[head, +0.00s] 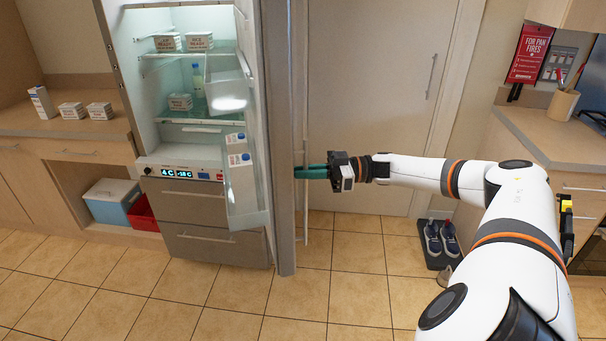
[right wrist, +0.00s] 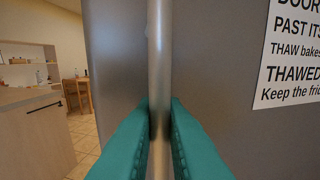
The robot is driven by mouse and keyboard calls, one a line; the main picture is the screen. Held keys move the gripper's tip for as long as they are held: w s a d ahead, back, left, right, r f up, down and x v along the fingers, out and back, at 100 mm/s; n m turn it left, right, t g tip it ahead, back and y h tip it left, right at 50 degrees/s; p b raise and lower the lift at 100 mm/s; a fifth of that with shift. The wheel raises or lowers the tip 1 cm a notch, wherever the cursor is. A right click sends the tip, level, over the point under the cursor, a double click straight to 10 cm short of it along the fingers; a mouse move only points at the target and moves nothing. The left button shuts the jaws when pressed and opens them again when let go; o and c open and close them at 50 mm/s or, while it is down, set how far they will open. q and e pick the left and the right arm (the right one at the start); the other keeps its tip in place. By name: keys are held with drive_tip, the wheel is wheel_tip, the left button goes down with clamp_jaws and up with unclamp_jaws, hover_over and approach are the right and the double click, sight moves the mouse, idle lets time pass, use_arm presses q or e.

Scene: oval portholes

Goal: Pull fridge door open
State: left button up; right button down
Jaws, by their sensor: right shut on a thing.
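The fridge (head: 190,187) stands at the left of the head view with its lit interior showing. Its grey door (head: 284,150) is swung open and seen nearly edge-on, with cartons in its inner shelves. My right gripper (head: 302,172) is at the outer side of the door. In the right wrist view its two teal fingers (right wrist: 160,120) are shut around the vertical metal handle bar (right wrist: 158,45). The handle (head: 306,205) also shows in the head view. The grey outer door face (right wrist: 215,75) fills much of the wrist view. My left gripper is not in view.
A closed room door (head: 375,100) stands behind my right arm. Shoes on a dark mat (head: 437,243) lie on the floor to the right. A counter (head: 65,122) with small boxes is at the left. The tiled floor in front of the fridge is clear.

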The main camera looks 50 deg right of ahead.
drive_tip(key=shift+d+r, duration=0.1)
drive_tip(key=shift+r, duration=0.1)
drive_tip(key=c, duration=1.8)
unclamp_jaws()
drive_tip(key=shift+f, duration=0.1)
drive_tip(key=shift+b+v, duration=2.1)
drive_tip(key=shift+v, duration=3.85)
